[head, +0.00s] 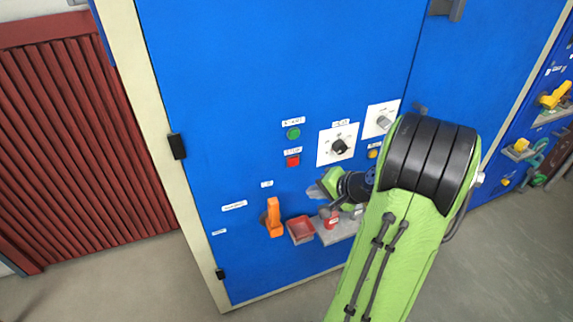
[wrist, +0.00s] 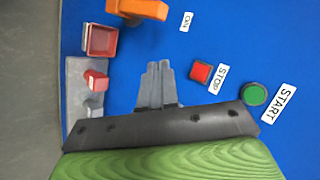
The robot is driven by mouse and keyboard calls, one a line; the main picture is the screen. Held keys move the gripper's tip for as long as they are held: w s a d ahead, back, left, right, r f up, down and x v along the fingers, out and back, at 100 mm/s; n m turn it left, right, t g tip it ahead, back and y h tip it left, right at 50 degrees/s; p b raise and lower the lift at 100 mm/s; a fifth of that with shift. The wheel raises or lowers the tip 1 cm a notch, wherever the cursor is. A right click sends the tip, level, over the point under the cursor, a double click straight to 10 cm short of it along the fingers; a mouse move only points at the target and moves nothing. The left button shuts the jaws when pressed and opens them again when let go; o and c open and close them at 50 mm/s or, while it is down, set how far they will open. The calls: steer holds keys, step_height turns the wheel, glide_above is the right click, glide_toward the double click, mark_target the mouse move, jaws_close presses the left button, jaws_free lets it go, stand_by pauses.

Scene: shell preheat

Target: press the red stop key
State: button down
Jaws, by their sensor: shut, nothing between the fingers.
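The red stop key (head: 293,161) is a small square button on the blue cabinet front, just below its STOP label and the round green start button (head: 293,133). In the wrist view the red key (wrist: 201,72) sits right of my gripper's fingers, with the STOP label (wrist: 217,79) beside it. My gripper (head: 318,190) is below and to the right of the key in the head view. In the wrist view its two grey fingers (wrist: 157,75) lie side by side, shut and empty. They are apart from the key in the picture; the gap to the panel is hard to judge.
An orange handle (head: 274,217) juts out at the lower left. A red tray (head: 300,229) and a grey shelf (head: 345,228) with a red item (head: 331,222) project below my gripper. White dial plates (head: 338,145) are at the right. The panel left of the key is clear.

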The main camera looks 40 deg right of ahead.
steer(key=w+d+p, duration=0.2)
steer(key=w, duration=0.6)
steer(key=shift+w+d+p, duration=0.15)
steer(key=shift+w+p, duration=0.15)
steer(key=shift+p, duration=0.1)
steer(key=shift+w, duration=0.1)
stand_by(1.6)
steer(key=shift+w+d, duration=0.15)
steer(key=shift+w, duration=0.15)
steer(key=shift+w+d+p, duration=0.1)
steer(key=shift+w+p, duration=0.2)
steer(key=shift+w, duration=0.05)
stand_by(0.6)
steer(key=shift+s+a+b, duration=0.25)
steer(key=shift+s+b, duration=0.05)
steer(key=shift+s, duration=0.45)
steer(key=shift+s+a+b, duration=0.25)
steer(key=shift+s, duration=0.55)
steer(key=shift+s+a+b, duration=0.2)
steer(key=shift+s+b, duration=0.05)
steer(key=shift+s, duration=0.6)
steer(key=shift+s+a+b, duration=0.25)
steer(key=shift+s, duration=0.55)
